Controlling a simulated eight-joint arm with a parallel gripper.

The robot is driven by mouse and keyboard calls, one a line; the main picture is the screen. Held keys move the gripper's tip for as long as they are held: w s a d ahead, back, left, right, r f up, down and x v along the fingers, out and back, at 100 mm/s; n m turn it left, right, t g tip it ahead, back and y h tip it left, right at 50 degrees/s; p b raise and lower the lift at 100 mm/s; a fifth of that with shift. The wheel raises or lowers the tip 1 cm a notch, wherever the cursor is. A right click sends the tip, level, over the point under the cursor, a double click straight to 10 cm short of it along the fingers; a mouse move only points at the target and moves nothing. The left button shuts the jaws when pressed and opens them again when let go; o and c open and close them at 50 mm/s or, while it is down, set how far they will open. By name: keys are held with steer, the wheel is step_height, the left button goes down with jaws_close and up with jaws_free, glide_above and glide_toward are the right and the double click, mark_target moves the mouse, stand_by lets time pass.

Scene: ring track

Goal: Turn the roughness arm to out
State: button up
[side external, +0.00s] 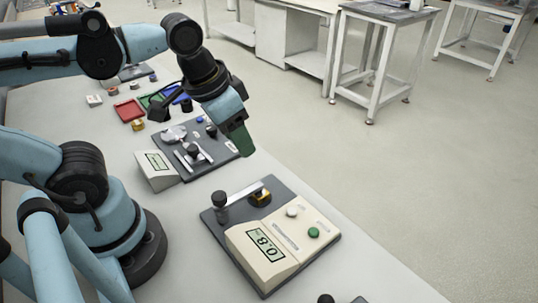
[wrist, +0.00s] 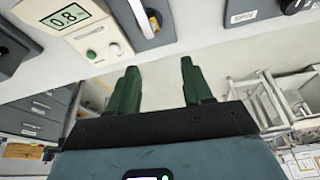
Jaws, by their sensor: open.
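A beige instrument (side external: 275,240) with a display reading 0.8 sits on a dark plate in the side external view. A silver arm (side external: 242,191) lies on that plate, between a black knob (side external: 220,201) and a small yellow-and-black part (side external: 260,197). In the wrist view, the display (wrist: 68,14) and a silver bar (wrist: 140,16) show at the top, cut by the frame. My gripper (side external: 240,142) is open and empty, above and apart from the instrument; its green fingers (wrist: 160,85) are spread in the wrist view. I cannot read a label for the arm's position.
Another instrument (side external: 156,169) with a dark plate stands farther along the bench. Red (side external: 129,110) and green trays lie beyond it. A labelled dark plate (wrist: 242,17) with a black knob (wrist: 290,5) shows at the wrist view's upper right.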

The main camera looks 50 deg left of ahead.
mark_target(218, 196)
steer(key=shift+o, duration=0.2)
steer(key=s+d+r+m+g, duration=0.1)
steer(key=s+d+r+g, duration=0.1)
steer(key=s, duration=0.4)
steer(key=shift+r+m+g+y, duration=0.3)
steer(key=shift+r+g, duration=0.6)
steer(key=shift+s+d+f, duration=0.1)
steer(key=shift+s+f, duration=0.05)
steer(key=shift+f, duration=5.85)
steer(key=shift+c, duration=0.4)
jaws_close()
